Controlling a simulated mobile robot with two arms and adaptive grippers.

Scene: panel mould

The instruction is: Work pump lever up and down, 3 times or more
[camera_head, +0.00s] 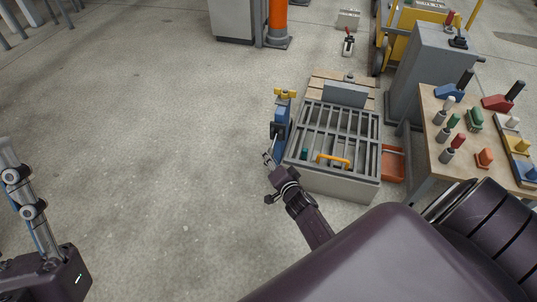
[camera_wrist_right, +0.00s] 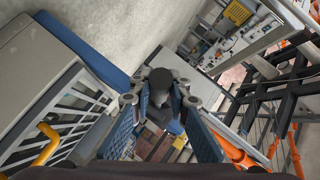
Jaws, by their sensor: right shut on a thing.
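The blue pump (camera_head: 281,122) stands on the floor against the left side of a grey slatted box, with a yellow part on its top. Its dark, round-ended lever grip (camera_wrist_right: 160,84) shows between the fingers in the right wrist view. My right gripper (camera_head: 268,160) is at the pump's near lower end and is shut on the lever. It also shows in the right wrist view (camera_wrist_right: 160,108). The rest of the lever is mostly hidden by the fingers.
The slatted box (camera_head: 335,184) with an orange handle (camera_head: 333,160) is right beside the pump. A red-orange bin (camera_head: 393,164) and a table (camera_head: 432,104) with several coloured handles stand to the right. The floor left of the pump is clear.

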